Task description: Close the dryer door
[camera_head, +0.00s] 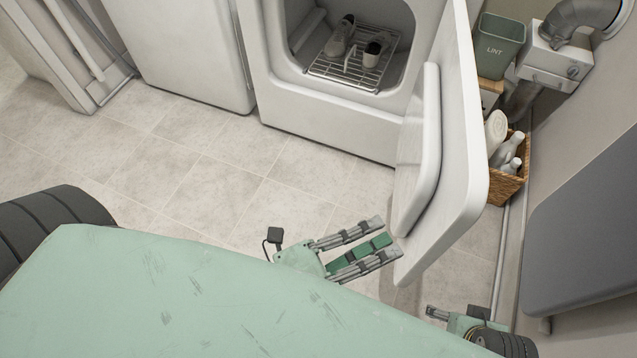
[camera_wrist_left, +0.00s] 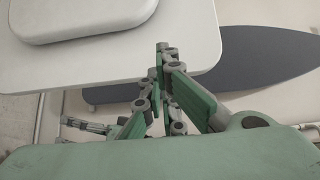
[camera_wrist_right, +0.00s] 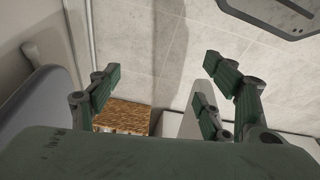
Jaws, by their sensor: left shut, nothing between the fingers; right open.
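The white dryer (camera_head: 330,138) stands at the top with its round-cornered opening uncovered. Its door (camera_head: 463,165) is swung wide open toward me, with a raised inner panel facing the opening. The door's lower part also fills the top left of the left wrist view (camera_wrist_left: 110,70). My left gripper (camera_head: 388,242) is shut and empty, its fingertips at the door's near free edge; I cannot tell if they touch. It also shows in the left wrist view (camera_wrist_left: 163,60). My right gripper (camera_head: 432,312) is open and empty, low at the right beyond the door; its spread fingers show in the right wrist view (camera_wrist_right: 160,75).
A wire rack (camera_head: 350,72) with shoes (camera_head: 341,36) is inside the dryer. A wicker basket of bottles (camera_head: 510,183), a lint bin (camera_head: 499,45) and a vent box (camera_head: 555,62) stand behind the door. A grey ironing board (camera_head: 590,235) is at right. Floor left of the door is clear.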

